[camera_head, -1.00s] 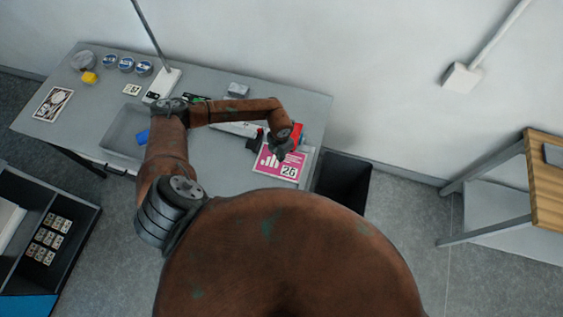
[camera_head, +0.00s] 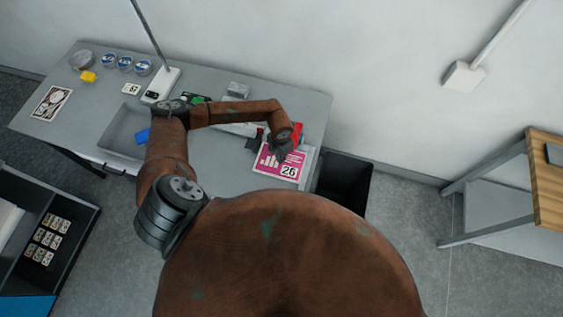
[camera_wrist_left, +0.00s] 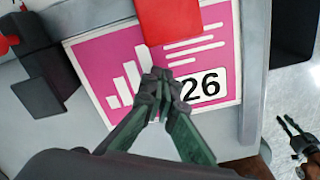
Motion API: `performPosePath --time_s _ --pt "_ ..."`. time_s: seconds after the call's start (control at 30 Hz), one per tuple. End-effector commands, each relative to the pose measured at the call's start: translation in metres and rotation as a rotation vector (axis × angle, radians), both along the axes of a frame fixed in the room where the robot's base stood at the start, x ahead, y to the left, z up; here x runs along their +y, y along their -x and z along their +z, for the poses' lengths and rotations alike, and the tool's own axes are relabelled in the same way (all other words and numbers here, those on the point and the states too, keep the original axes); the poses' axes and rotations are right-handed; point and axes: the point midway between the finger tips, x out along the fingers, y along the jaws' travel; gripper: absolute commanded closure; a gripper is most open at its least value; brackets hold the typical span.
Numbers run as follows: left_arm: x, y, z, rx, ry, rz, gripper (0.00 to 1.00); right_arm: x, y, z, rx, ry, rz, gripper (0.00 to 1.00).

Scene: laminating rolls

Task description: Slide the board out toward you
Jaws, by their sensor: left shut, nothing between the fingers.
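The board is a flat pink panel (camera_head: 267,163) with a white border, white bars and a "26" label. It lies at the right end of the grey table and fills much of the left wrist view (camera_wrist_left: 95,62). My left gripper (camera_head: 279,150) is over the board, fingertips together (camera_wrist_left: 160,82) and nothing between them. Its tips overlap the board's middle in the wrist view; I cannot tell whether they touch it. A red block (camera_wrist_left: 168,20) covers part of the board's far edge. A dark gripper, seemingly my right one (camera_wrist_left: 300,140), shows at the wrist view's right edge; its jaws are unclear.
A dark block with a red knob (camera_wrist_left: 45,80) stands left of the board. A black bin (camera_head: 343,182) is on the floor beyond the table's right end. A grey tray (camera_head: 118,128), round tins (camera_head: 125,64) and a lamp base (camera_head: 162,84) occupy the table's left part.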

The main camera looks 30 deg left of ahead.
Motion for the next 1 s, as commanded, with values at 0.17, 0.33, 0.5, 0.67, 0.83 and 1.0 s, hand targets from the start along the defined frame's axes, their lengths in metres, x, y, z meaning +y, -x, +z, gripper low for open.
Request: performPosePath --time_s 0.17,0.33,0.5,0.67,0.83,1.0 --pt "0.000 0.000 -0.004 0.000 0.000 0.000 1.00 0.003 -0.001 -0.004 -0.002 -0.003 -0.001 0.78" --pt "0.000 0.000 -0.005 0.000 0.000 0.000 1.00 0.003 -0.002 -0.004 -0.002 -0.003 -0.001 0.78" --pt "0.000 0.004 -0.005 0.001 0.000 -0.001 1.00 0.003 -0.002 -0.002 -0.003 -0.003 -0.001 0.78" --pt "-0.002 0.011 -0.004 0.001 0.001 -0.001 1.00 0.002 -0.002 0.003 -0.003 -0.002 -0.001 0.78" --pt "-0.002 0.017 -0.005 0.001 0.000 0.000 1.00 0.000 -0.002 0.006 -0.003 0.000 0.000 0.78" --pt "-0.003 0.019 -0.006 0.001 0.000 0.000 1.00 -0.002 -0.002 0.006 -0.003 0.002 0.001 0.78"
